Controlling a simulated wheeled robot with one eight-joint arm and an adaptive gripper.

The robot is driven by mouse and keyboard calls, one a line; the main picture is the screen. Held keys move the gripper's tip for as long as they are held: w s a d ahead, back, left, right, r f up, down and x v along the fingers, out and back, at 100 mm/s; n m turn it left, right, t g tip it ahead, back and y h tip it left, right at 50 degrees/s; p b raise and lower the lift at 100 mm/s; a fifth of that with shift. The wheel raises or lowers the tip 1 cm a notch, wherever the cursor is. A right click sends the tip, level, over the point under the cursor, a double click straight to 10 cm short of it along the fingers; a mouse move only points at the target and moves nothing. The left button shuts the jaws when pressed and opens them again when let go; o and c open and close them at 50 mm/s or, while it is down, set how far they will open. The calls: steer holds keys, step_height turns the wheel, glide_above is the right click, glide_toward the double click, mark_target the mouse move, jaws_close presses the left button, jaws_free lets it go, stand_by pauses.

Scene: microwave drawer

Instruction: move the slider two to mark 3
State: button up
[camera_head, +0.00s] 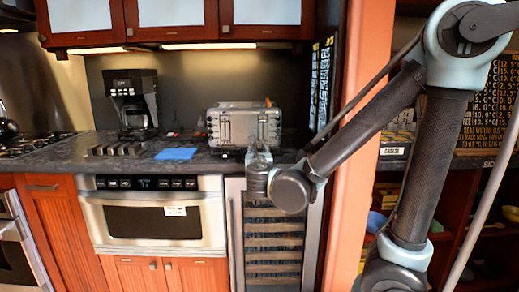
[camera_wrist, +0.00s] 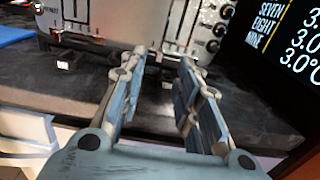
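A silver toaster (camera_head: 245,125) stands on the dark counter, and its front fills the top of the wrist view (camera_wrist: 118,22). Its front has slider slots, small levers and knobs. Another small piece lies between my fingers and is partly hidden. I cannot read which slider is two, nor its marks. My gripper (camera_wrist: 162,65) is open, its two fingers apart and pointing at the toaster's right part. In the head view my gripper (camera_head: 258,150) is in front of the toaster's lower right. I cannot tell whether it touches.
A blue cloth or mat (camera_head: 176,154) lies left of the toaster. A black coffee maker (camera_head: 133,100) stands further left. A dark board with white text (camera_wrist: 285,45) is close on the right of my gripper. The counter (camera_wrist: 250,120) before the toaster is mostly clear.

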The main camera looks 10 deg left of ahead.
mark_target(258, 145)
steer(key=shift+x, duration=3.4)
steer(key=shift+d, duration=0.1)
jaws_close()
